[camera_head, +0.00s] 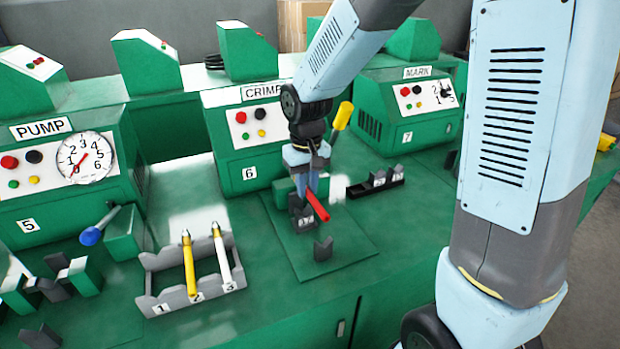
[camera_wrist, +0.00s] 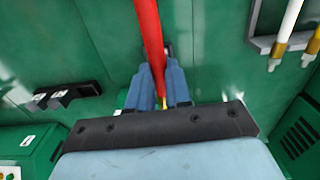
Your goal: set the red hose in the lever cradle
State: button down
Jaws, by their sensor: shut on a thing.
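The red hose (camera_head: 317,204) is held in my gripper (camera_head: 309,184), above the green plate in front of the CRIMP machine. In the wrist view, the red hose (camera_wrist: 149,35) runs up out of frame from between the blue fingers of my gripper (camera_wrist: 160,80), with a brass end near the palm. A dark notched block (camera_head: 323,249) stands on the plate, just nearer the camera than the hose. A dark numbered block (camera_head: 301,218) is beside the hose, partly hidden. A yellow-handled lever (camera_head: 342,116) rises behind my gripper. I cannot tell whether the hose touches either block.
A grey rack (camera_head: 165,303) at left holds a yellow hose (camera_head: 189,264) and a white hose (camera_head: 222,258); its slot 1 is empty. A black numbered rack (camera_head: 375,185) lies right of my gripper. The PUMP machine (camera_head: 70,160) and blue-knobbed lever (camera_head: 92,235) stand left.

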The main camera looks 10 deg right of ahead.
jog(key=shift+w+d+f, duration=0.1)
jog(key=shift+d+f, duration=0.05)
jog(key=shift+f, duration=1.55)
jog(key=shift+w+d+f, duration=0.1)
jog(key=shift+d+f, duration=0.1)
jog(key=shift+f, duration=1.5)
jog(key=shift+d+f, duration=0.15)
jog(key=shift+f, duration=1.55)
jog(key=c, duration=1)
grip_release()
jog(key=shift+r, duration=0.65)
notch_tip(320, 180, up, 12)
jog(key=shift+r, duration=0.2)
